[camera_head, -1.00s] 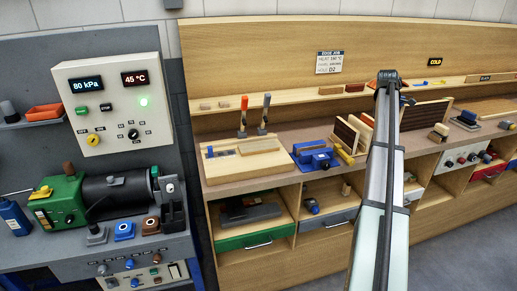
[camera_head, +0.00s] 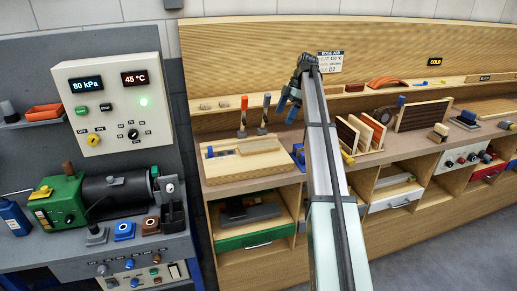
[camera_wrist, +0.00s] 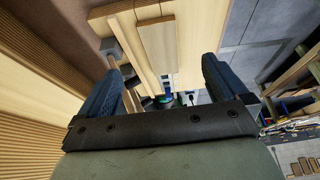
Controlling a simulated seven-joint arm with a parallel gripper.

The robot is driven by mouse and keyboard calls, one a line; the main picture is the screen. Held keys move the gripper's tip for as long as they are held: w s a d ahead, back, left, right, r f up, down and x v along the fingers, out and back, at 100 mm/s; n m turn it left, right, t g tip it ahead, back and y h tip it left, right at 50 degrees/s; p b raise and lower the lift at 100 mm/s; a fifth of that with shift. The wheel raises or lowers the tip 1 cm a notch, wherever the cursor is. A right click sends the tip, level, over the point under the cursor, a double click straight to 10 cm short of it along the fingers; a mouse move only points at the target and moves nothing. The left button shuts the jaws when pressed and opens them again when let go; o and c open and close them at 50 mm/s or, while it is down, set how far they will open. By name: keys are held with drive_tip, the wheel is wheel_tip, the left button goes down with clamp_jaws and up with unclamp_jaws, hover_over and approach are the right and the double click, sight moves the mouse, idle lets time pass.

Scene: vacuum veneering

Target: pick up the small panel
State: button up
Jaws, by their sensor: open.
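My gripper (camera_head: 290,100) is open and empty, above the bench between the wooden fixture board (camera_head: 262,160) and the upright panels. In the wrist view its two dark blue fingers (camera_wrist: 160,75) stand wide apart. Several panels stand upright on the bench, among them a brown-faced one (camera_head: 346,134) and a lighter one (camera_head: 376,127). I cannot tell which is the small panel. In the wrist view a small flat wooden piece (camera_wrist: 158,47) lies on a pale board, beyond the fingers and apart from them.
A blue device (camera_head: 299,156) is partly hidden behind my arm. A larger dark panel (camera_head: 424,115) stands to the right. A shelf (camera_head: 225,113) runs along the back wall.

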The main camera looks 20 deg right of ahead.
sight(271, 144)
drive_tip(key=x, duration=1.3)
drive_tip(key=shift+w+d, duration=0.1)
drive_tip(key=shift+d, duration=0.05)
drive_tip(key=c, duration=1.1)
